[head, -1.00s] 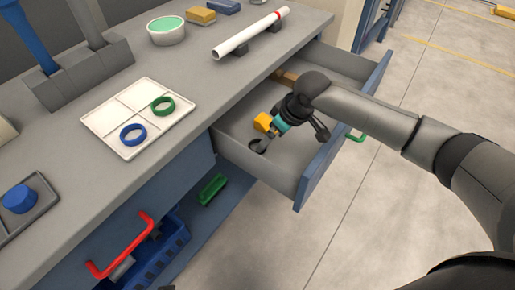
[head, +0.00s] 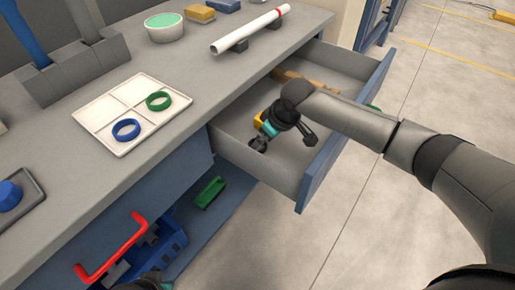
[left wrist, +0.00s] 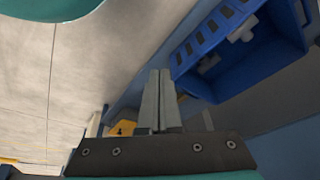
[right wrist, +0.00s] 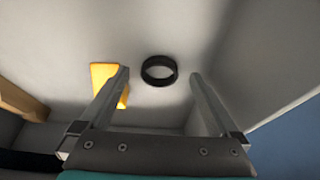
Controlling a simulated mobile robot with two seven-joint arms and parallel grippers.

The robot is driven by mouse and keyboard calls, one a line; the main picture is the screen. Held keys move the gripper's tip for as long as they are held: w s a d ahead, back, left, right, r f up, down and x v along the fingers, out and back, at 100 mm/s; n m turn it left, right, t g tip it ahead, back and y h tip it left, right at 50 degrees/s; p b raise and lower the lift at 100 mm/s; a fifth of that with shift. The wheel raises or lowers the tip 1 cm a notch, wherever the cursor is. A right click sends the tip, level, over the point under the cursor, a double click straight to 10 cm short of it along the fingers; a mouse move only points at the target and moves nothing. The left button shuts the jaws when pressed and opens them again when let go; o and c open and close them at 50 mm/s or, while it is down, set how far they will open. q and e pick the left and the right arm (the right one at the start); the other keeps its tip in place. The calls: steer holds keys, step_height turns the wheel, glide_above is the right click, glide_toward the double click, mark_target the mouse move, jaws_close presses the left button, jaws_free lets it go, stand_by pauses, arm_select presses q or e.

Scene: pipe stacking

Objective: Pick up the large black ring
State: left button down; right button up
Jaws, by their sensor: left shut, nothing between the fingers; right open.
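A black ring (right wrist: 147,76) lies flat on the drawer floor in the right wrist view. My right gripper (right wrist: 160,74) is open and empty above the drawer floor, its fingertips on either side of the ring in that picture; I cannot tell the height left between them. In the head view my right gripper reaches down into the open drawer (head: 226,146), and a dark round shape at its tip partly merges with the fingers. My left gripper (left wrist: 159,73) is shut and empty in the left wrist view, away from the drawer, near a blue crate.
A yellow block (right wrist: 105,80) lies just left of the ring, close to one finger. A wooden piece (right wrist: 18,101) lies farther left. Drawer walls enclose the space. A white tray (head: 105,104) on the counter holds a blue and a green ring. A blue crate (left wrist: 235,25) is below.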

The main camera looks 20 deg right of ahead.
arm_select(q)
steer(key=shift+w+r+b, duration=0.25)
steer(key=shift+r+b, duration=0.05)
steer(key=shift+r, duration=0.75)
arm_select(e)
steer(key=shift+x, duration=0.75)
steer(key=shift+c, duration=0.4)
steer(key=c, duration=1.3)
